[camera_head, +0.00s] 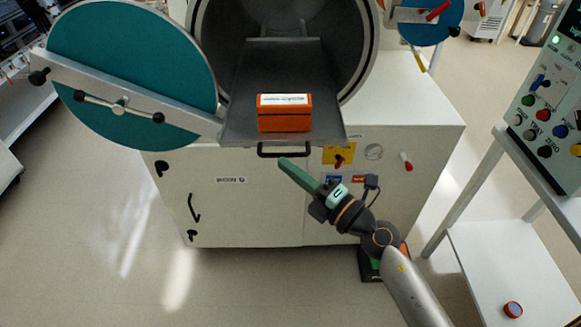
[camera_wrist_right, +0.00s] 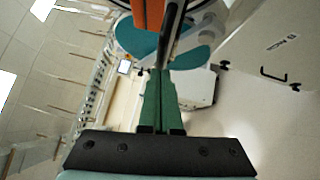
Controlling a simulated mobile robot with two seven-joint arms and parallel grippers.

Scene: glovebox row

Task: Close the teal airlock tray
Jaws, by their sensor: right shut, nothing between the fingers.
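The grey airlock tray (camera_head: 285,70) is slid out of the round chamber and sticks out past its opening. A black bar handle (camera_head: 285,154) runs along its front edge. The round teal door (camera_head: 130,55) is swung open to the left. My right gripper (camera_head: 283,162) is shut and empty, its green fingertips just at the handle in the head view; I cannot tell whether they touch it. In the right wrist view the fingertips (camera_wrist_right: 158,72) point toward a dark bar (camera_wrist_right: 172,30), likely the handle. My left gripper is not in view.
An orange box (camera_head: 284,121) with a white label lies on the tray near its front. A control panel (camera_head: 552,110) and a white side table (camera_head: 500,265) stand at the right. A second, blue round door (camera_head: 431,28) is at the upper right. The floor at left is clear.

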